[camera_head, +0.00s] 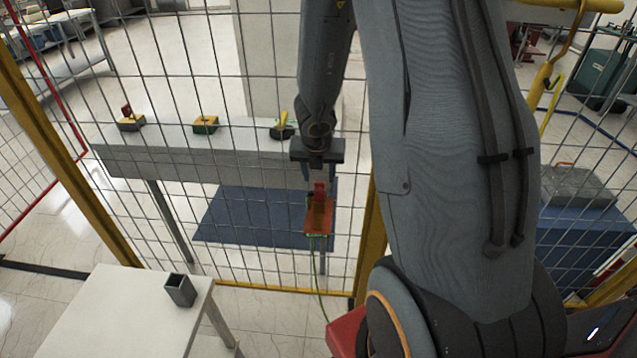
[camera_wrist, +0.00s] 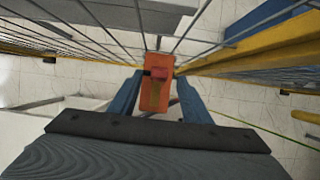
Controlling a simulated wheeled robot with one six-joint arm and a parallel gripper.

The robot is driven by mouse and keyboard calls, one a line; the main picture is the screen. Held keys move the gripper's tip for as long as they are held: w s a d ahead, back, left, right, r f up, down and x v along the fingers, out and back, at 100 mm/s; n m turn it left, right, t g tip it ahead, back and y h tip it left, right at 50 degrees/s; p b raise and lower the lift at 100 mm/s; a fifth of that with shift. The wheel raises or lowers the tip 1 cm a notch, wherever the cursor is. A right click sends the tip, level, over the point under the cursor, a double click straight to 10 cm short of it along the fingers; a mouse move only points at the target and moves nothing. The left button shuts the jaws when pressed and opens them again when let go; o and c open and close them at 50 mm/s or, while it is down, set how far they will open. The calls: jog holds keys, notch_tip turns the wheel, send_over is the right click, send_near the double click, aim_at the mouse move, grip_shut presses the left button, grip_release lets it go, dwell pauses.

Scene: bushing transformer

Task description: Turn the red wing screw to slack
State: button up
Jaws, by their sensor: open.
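The red wing screw (camera_head: 319,190) stands on top of an orange clamp block (camera_head: 319,219) at the wire fence, just below my gripper (camera_head: 320,174). In the wrist view, the red part (camera_wrist: 161,73) shows at the upper right of the orange block (camera_wrist: 155,97). My gripper (camera_wrist: 159,84) is open. I cannot tell whether the fingertips are level with the wing. A thin green cable (camera_head: 318,275) hangs from the block.
The wire mesh fence (camera_head: 230,230) runs close behind the block, with a yellow post (camera_head: 371,240) to its right. Beyond it, a grey bench (camera_head: 190,160) carries several small coloured fixtures. A white table (camera_head: 125,310) with a dark square cup (camera_head: 180,290) stands front left.

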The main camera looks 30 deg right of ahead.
aim_at(320, 184)
jog(key=shift+b+x, duration=0.65)
jog(key=shift+x, duration=0.75)
jog(key=c, duration=1.1)
jog(key=shift+o, duration=0.2)
jog(key=shift+d+n+t+y+b, duration=0.15)
jog(key=shift+n+t+y+b, duration=0.25)
jog(key=shift+n+b, duration=0.75)
jog(key=shift+s+n+y, duration=0.1)
jog(key=shift+n+y, duration=0.4)
jog(key=shift+n, duration=0.65)
jog(key=shift+d+n+y, duration=0.1)
jog(key=shift+n+y, duration=0.4)
jog(key=shift+n, duration=0.75)
jog(key=shift+d+n+y, duration=0.15)
jog(key=shift+n+y, duration=0.35)
jog(key=shift+n, duration=0.75)
